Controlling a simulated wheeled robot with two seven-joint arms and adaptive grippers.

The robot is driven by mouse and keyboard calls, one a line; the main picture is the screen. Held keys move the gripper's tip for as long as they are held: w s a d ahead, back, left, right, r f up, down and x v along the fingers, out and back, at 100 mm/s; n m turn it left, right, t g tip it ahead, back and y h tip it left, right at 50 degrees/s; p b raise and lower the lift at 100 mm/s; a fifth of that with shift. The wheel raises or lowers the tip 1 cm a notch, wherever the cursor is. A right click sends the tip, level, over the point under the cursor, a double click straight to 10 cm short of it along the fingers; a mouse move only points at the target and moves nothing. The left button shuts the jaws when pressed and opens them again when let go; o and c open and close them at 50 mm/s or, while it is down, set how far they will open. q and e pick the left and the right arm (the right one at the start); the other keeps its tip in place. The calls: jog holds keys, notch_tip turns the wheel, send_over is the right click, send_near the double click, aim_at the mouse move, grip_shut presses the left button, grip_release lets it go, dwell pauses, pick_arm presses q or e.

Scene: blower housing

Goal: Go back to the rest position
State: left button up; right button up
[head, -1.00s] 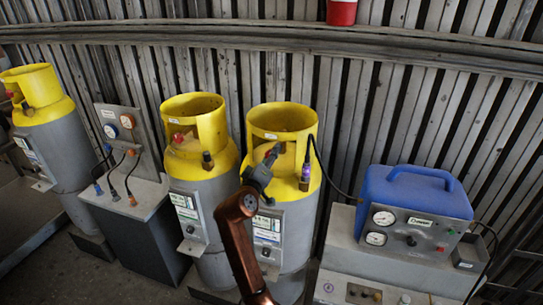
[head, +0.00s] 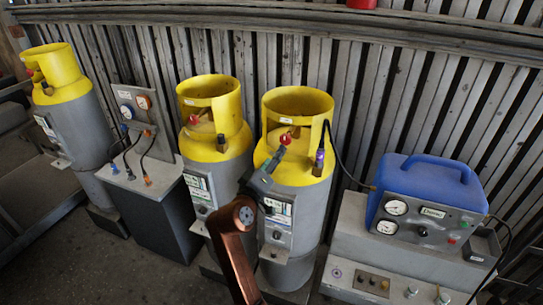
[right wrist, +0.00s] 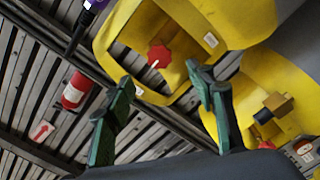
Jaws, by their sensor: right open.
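My right gripper (head: 270,165) is in front of the right-hand yellow-and-grey gas cylinder (head: 300,190), near its shoulder, at the end of my copper-coloured arm. In the right wrist view its two green-padded fingers (right wrist: 160,82) are spread apart with nothing between them. Beyond the fingers are a yellow collar (right wrist: 120,30) and a red valve knob (right wrist: 159,56), apart from the fingertips as far as I can tell. A purple hose fitting (head: 319,158) is on the right-hand cylinder's shoulder. My left gripper is out of view.
A second cylinder (head: 216,155) stands beside it, and a third (head: 75,110) at the far left. A gauge panel on a dark box (head: 150,205) stands between them. A blue-topped machine (head: 425,200) sits on a grey bench at the right. A corrugated wall is behind.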

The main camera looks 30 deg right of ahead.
jog(key=s+d+f+g+y, duration=0.1)
jog(key=s+d+f+y, duration=0.2)
jog(key=f, duration=0.6)
jog(key=s+d+f+g, duration=0.1)
jog(key=s+d+f, duration=0.1)
jog(key=s+f, duration=0.5)
jog(key=s+d+f+g+y, duration=0.1)
jog(key=d+f+y, duration=0.15)
jog(key=f, duration=0.85)
jog(key=s+a+f+m+g+y, duration=0.1)
jog(key=s+a+f+g+y, duration=0.25)
jog(key=s+f, duration=0.85)
jog(key=s+a+f+g+y, duration=0.3)
jog(key=s+f, duration=0.5)
jog(key=s, duration=0.8)
jog(key=s+a+f+y, duration=0.1)
jog(key=s+f, duration=0.1)
jog(key=f, duration=1.4)
jog(key=s+a+f, duration=0.1)
jog(key=f, duration=1.4)
jog(key=s+f+n+g, duration=0.1)
jog(key=s+f, duration=1.4)
jog(key=s, duration=0.3)
jog(key=shift+s+a+f, duration=0.15)
jog(key=shift+s+f, duration=0.1)
jog(key=shift+f, duration=0.15)
